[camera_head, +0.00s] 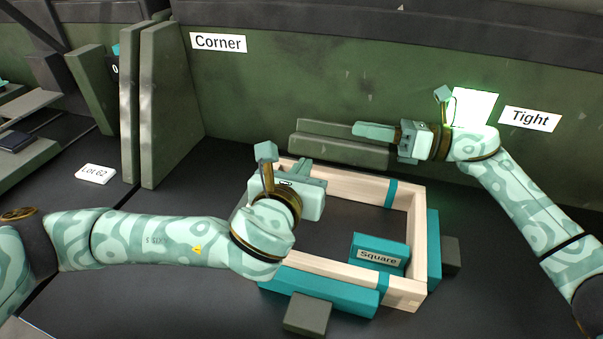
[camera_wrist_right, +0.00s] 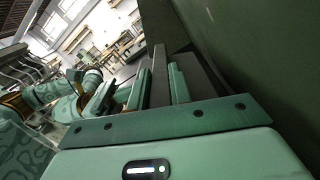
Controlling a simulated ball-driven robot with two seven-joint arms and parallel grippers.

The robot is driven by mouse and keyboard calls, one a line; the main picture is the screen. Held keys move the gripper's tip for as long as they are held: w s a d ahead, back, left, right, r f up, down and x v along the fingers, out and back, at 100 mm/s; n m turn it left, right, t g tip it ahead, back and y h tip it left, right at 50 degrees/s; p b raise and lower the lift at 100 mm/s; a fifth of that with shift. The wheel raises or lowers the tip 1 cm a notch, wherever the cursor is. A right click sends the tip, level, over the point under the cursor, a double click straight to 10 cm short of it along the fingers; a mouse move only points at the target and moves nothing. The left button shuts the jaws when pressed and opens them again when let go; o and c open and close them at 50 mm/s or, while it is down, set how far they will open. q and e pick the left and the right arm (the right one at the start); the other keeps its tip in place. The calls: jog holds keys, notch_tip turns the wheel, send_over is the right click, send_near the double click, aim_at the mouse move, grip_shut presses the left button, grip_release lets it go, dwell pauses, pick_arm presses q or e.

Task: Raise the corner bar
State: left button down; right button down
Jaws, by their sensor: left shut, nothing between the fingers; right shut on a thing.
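A grey-green bar (camera_head: 326,128) lies level along the back wall, behind the wooden frame. My right gripper (camera_head: 373,131) is shut on its right part. In the right wrist view the bar (camera_wrist_right: 159,75) stands between the two pale green fingers (camera_wrist_right: 158,88). A second green bar (camera_head: 340,151) shows just below and in front of it; I cannot tell whether they touch. My left gripper (camera_head: 303,168) is shut and empty, above the back left corner of the pale wooden frame (camera_head: 420,235), and hides that corner.
Teal blocks (camera_head: 325,290) and dark blocks (camera_head: 307,314) stand against the frame's outside. A teal block marked Square (camera_head: 379,252) sits inside its front right corner. Tall green boards (camera_head: 172,105) stand at the left, near the Corner sign (camera_head: 218,42). The Tight sign (camera_head: 530,118) is at right.

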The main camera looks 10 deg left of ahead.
pick_arm(q)
jog(key=shift+w+r, duration=0.15)
jog(key=shift+r, duration=0.3)
pick_arm(e)
jog(key=shift+f, duration=0.1)
jog(key=c, duration=1.3)
grip_release()
jog(key=shift+s, duration=0.1)
pick_arm(q)
jog(key=shift+f, duration=0.1)
